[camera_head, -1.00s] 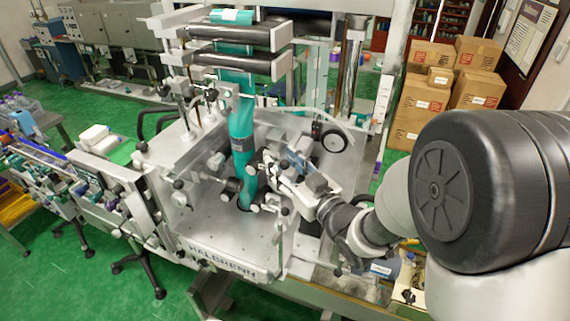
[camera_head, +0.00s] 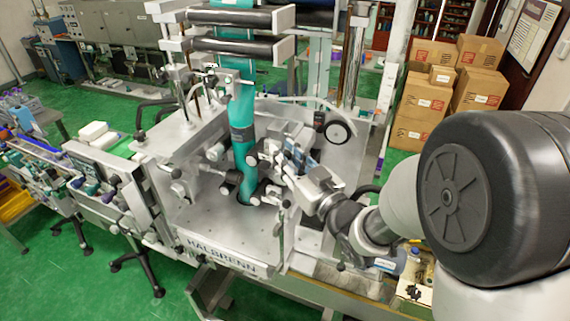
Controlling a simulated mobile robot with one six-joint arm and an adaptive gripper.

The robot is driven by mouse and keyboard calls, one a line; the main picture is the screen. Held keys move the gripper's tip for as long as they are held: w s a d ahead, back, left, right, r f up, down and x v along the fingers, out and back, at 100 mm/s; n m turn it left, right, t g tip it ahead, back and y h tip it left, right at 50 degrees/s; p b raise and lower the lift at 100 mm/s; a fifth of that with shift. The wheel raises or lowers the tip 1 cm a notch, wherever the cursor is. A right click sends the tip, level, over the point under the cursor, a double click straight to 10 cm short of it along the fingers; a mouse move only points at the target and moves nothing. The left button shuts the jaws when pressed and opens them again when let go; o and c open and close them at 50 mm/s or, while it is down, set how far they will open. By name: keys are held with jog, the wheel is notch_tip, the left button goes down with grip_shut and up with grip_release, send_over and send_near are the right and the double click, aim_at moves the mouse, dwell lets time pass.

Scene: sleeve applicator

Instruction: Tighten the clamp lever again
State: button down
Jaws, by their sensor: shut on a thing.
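My gripper (camera_head: 279,160) reaches from the right into the open metal housing of the sleeve applicator (camera_head: 222,254). It is close to the right side of the upright teal sleeve film (camera_head: 241,125). The jaws are shut on a small part there, which seems to be the clamp lever. The lever's shape and angle are too small and too covered by my gripper to make out. Dark round knobs and clamps surround the lower end of the sleeve.
Black rollers (camera_head: 235,48) cross above the housing. A black-rimmed wheel (camera_head: 338,132) sits behind and right of my gripper. A conveyor with bottles (camera_head: 40,150) joins at the left. Cardboard boxes (camera_head: 425,100) stand at the back right. Green floor is open at the lower left.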

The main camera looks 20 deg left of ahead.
jog(key=f+t+b, duration=0.1)
jog(key=b, duration=0.2)
jog(key=shift+w+d+m+y+b, duration=0.15)
jog(key=shift+m+y+b, duration=0.25)
jog(key=shift+b, duration=0.7)
jog(key=shift+r+m, duration=0.1)
jog(key=shift+m, duration=0.2)
jog(key=c, duration=1.4)
grip_release()
jog(key=shift+w+d, duration=0.1)
jog(key=v, duration=0.7)
jog(key=shift+s+d, duration=0.1)
jog(key=shift+s, duration=0.15)
